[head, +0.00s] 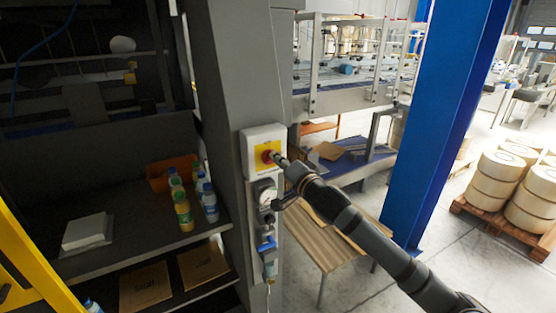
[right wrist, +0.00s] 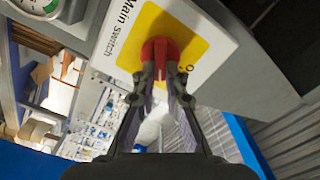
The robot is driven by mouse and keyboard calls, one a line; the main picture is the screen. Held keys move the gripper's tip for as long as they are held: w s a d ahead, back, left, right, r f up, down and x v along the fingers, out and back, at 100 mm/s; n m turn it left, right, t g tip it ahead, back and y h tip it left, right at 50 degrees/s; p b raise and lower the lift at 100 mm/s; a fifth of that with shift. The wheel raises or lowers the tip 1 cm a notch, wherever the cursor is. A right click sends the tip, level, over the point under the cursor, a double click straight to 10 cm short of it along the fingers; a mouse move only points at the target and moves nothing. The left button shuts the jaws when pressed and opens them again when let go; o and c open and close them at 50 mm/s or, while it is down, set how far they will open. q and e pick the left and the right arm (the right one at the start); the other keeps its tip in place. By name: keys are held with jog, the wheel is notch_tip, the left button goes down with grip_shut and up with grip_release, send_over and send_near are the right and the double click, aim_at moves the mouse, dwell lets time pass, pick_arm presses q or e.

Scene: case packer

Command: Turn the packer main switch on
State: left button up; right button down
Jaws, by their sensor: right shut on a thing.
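The packer main switch is a red rotary knob (right wrist: 160,58) on a yellow plate (right wrist: 196,45) in a white box (head: 262,140), mounted on the grey machine column. The words "Main switch" show beside the knob in the right wrist view. My right gripper (right wrist: 161,75) is shut on the red knob, with a fingertip on each side of its grip bar. In the head view my right gripper (head: 276,157) reaches the knob from the right and covers part of it. My left gripper is in neither view.
A pressure gauge (head: 265,195) and a blue-handled valve (head: 267,245) sit on the column just below the switch. Bottles (head: 183,213) and a white box (head: 86,231) stand on the shelf at left. A blue post (head: 440,130) stands at right, beyond my right arm.

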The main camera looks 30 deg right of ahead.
jog(key=m, duration=0.6)
jog(key=shift+d+f, duration=0.1)
jog(key=shift+f, duration=0.2)
dwell(0.3)
jog(key=c, duration=1.4)
grip_release()
